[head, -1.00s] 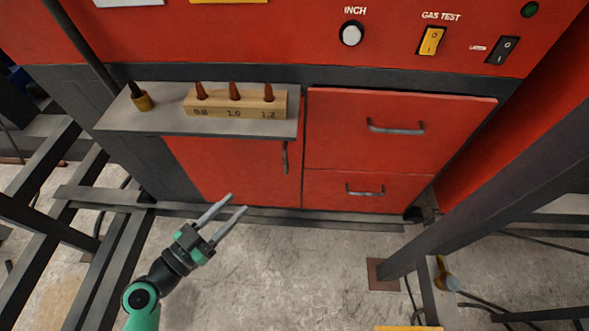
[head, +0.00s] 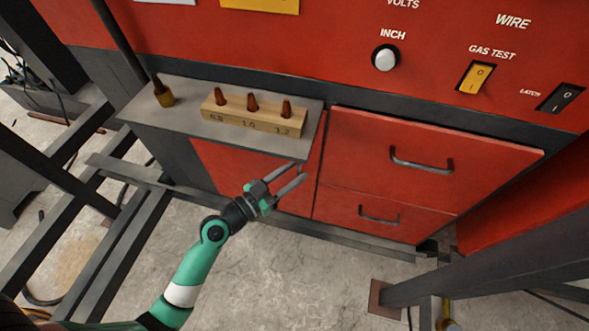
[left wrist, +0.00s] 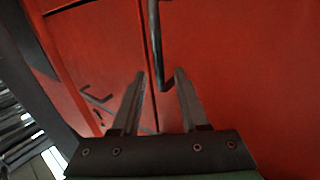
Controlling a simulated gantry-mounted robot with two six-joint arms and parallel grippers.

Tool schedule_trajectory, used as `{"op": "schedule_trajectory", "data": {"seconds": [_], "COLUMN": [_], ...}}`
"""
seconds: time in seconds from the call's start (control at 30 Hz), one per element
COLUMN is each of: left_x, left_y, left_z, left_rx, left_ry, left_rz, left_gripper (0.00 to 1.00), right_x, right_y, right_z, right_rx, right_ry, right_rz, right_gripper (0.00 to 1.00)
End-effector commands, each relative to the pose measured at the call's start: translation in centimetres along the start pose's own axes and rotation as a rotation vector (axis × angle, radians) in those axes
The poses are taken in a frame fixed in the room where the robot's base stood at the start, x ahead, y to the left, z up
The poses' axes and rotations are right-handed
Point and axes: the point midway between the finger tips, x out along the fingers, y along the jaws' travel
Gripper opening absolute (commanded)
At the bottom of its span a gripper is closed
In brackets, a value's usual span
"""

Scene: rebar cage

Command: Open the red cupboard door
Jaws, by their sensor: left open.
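The red cupboard door (head: 225,165) is below the grey shelf, left of the drawers, and looks shut. In the left wrist view the door (left wrist: 245,70) fills the right side. Its dark bar handle (left wrist: 155,40) stands beside the seam. In the head view the handle is largely hidden by the shelf edge and my fingers. My left gripper (head: 291,174) is open in front of the door's right edge. In the left wrist view its fingertips (left wrist: 159,72) lie on either side of the handle's near end; I cannot tell whether they touch it. My right gripper is not in view.
Two red drawers (head: 430,155) are to the right. Dark frame bars (head: 130,230) stand at left and right; concrete floor between is open.

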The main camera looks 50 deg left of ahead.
Motion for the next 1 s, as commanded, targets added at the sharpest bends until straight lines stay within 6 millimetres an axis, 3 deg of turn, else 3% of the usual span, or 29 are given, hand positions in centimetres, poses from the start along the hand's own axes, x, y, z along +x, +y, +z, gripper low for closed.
{"op": "schedule_trajectory", "data": {"seconds": [0.3, 0.57, 1.0], "left_x": [0.61, 0.58, 0.57], "left_y": [-0.01, -0.01, -0.01], "left_z": [0.01, 0.01, 0.01], "left_rx": [-0.001, -0.001, -0.001], "left_ry": [0.0, 0.0, 0.0], "left_rz": [-0.001, -0.001, -0.001], "left_gripper": [0.44, 0.0, 0.0], "right_x": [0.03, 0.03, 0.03], "right_y": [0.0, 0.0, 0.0], "right_z": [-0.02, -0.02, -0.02], "right_rx": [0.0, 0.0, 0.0], "right_ry": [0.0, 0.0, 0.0], "right_rz": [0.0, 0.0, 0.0], "right_gripper": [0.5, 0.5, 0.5]}}
